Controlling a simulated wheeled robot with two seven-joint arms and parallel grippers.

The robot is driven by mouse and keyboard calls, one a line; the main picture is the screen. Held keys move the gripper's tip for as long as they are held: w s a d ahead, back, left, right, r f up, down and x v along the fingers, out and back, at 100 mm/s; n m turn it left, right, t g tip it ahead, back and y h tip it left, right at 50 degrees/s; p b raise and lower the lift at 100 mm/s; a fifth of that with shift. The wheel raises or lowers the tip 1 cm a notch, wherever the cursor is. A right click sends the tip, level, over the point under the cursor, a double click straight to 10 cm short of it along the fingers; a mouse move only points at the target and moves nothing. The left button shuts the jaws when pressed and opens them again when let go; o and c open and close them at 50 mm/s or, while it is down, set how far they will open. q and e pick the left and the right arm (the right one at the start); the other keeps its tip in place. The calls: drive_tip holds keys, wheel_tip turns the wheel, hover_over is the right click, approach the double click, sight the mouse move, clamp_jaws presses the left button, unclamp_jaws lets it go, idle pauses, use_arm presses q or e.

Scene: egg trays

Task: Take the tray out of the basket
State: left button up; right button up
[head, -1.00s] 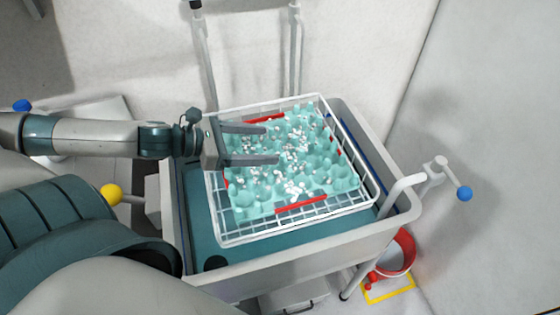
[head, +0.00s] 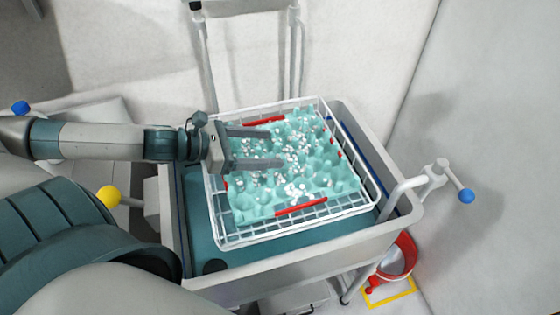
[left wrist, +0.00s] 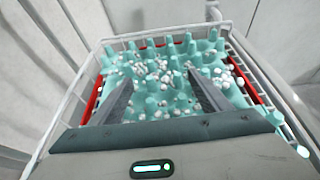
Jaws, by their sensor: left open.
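A mint-green egg tray (head: 321,173) with many pegs and small white pieces lies inside a white wire basket (head: 225,236). The basket sits in a grey cart basin. My left gripper (head: 280,148) reaches in from the left over the tray, with its two fingers apart and nothing between them. In the left wrist view, the open fingers (left wrist: 160,85) point across the tray (left wrist: 190,62), and the basket rim (left wrist: 75,95) surrounds it. I cannot tell whether the fingertips touch the tray. My right gripper is not in view.
The grey cart basin (head: 400,228) has high walls around the basket. A red bucket (head: 408,256) stands below right. White walls lie behind and right.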

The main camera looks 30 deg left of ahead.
sight(280, 152)
use_arm(q)
drive_tip(key=shift+w+d+f, duration=0.2)
drive_tip(key=shift+w+d, duration=0.05)
drive_tip(key=shift+d, duration=0.05)
drive_tip(key=shift+w+d, duration=0.1)
drive_tip(key=shift+w+d+f, duration=0.2)
drive_tip(key=shift+d+f, duration=0.1)
drive_tip(key=shift+w+d+f, duration=0.25)
drive_tip(key=shift+w+d, duration=0.05)
drive_tip(key=shift+w, duration=0.05)
drive_tip(key=shift+w+d+f+p, duration=0.1)
drive_tip(key=shift+w+d+p, duration=0.05)
drive_tip(key=shift+p, duration=0.15)
drive_tip(key=shift+w+d+f, duration=0.25)
drive_tip(key=shift+w, duration=0.05)
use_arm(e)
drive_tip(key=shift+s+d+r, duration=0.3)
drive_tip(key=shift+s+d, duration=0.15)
use_arm(q)
drive_tip(key=shift+c, duration=0.4)
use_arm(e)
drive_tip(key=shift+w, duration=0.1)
use_arm(q)
drive_tip(key=c, duration=1.3)
drive_tip(key=shift+c, duration=0.2)
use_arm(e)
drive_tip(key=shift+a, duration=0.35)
